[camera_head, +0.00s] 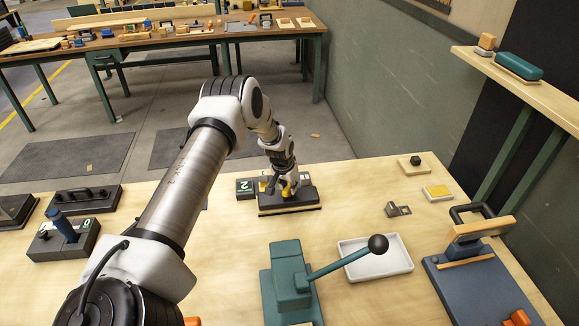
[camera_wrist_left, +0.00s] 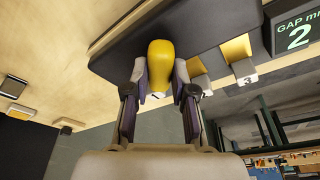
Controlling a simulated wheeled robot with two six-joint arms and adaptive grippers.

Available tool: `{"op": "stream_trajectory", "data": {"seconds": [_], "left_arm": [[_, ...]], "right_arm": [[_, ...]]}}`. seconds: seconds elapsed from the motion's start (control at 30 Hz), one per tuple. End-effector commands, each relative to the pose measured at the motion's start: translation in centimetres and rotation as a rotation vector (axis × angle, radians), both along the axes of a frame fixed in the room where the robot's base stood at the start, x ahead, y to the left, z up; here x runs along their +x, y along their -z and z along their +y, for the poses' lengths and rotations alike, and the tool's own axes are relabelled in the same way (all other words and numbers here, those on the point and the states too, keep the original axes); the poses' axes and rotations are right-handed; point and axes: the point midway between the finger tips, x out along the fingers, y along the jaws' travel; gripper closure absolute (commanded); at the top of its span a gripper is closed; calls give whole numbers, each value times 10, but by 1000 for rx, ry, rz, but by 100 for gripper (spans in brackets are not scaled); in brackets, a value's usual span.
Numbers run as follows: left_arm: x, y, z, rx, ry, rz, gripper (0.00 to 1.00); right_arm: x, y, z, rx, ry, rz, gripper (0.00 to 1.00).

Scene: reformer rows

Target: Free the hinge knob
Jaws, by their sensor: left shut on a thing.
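A yellow knob (camera_head: 285,190) stands on a dark block (camera_head: 301,201) on the workbench. My left gripper (camera_head: 284,184) is on it from above. In the left wrist view the rounded yellow knob (camera_wrist_left: 160,62) sits between the two fingers of my left gripper (camera_wrist_left: 160,80), which are shut on it. The dark block (camera_wrist_left: 215,18) fills the top of that view. Two other yellow pieces (camera_wrist_left: 236,50) stand beside the knob, one with a tag marked 3. A display (camera_head: 245,187) beside the block reads 2; in the wrist view it reads "GAP mm 2" (camera_wrist_left: 293,32). My right gripper is not in view.
A teal lever press (camera_head: 287,279) with a black ball handle stands in front, beside a white tray (camera_head: 390,262). A blue device with a handle (camera_head: 484,278) is at right. Dark fixtures (camera_head: 85,199) stand at left. Bare wood lies right of the block.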

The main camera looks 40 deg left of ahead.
Motion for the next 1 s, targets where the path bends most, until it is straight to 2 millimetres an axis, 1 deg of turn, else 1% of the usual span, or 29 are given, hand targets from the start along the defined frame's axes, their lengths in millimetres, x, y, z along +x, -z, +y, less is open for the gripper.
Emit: {"op": "stream_trajectory", "data": {"seconds": [0.03, 0.1, 0.13, 0.17, 0.47, 0.57, 0.9, 1.0], "left_arm": [[0, 1, 0, 0, 0, 0, 68], [0, 1, 0, 0, 0, 0, 48], [0, 0, 0, 0, 0, 0, 39], [0, 0, 0, 0, 0, 0, 33], [0, -1, 0, 0, 1, 0, 33], [0, -10, 0, 0, 1, -1, 33], [0, -53, 0, 0, 1, 0, 33], [0, -63, 0, 0, 1, -1, 33]], "right_arm": [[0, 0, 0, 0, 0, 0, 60], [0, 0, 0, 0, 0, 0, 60], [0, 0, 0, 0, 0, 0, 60], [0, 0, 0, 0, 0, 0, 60], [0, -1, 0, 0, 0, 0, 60], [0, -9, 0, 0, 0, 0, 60], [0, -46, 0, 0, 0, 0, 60], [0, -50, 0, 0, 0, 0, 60]]}}
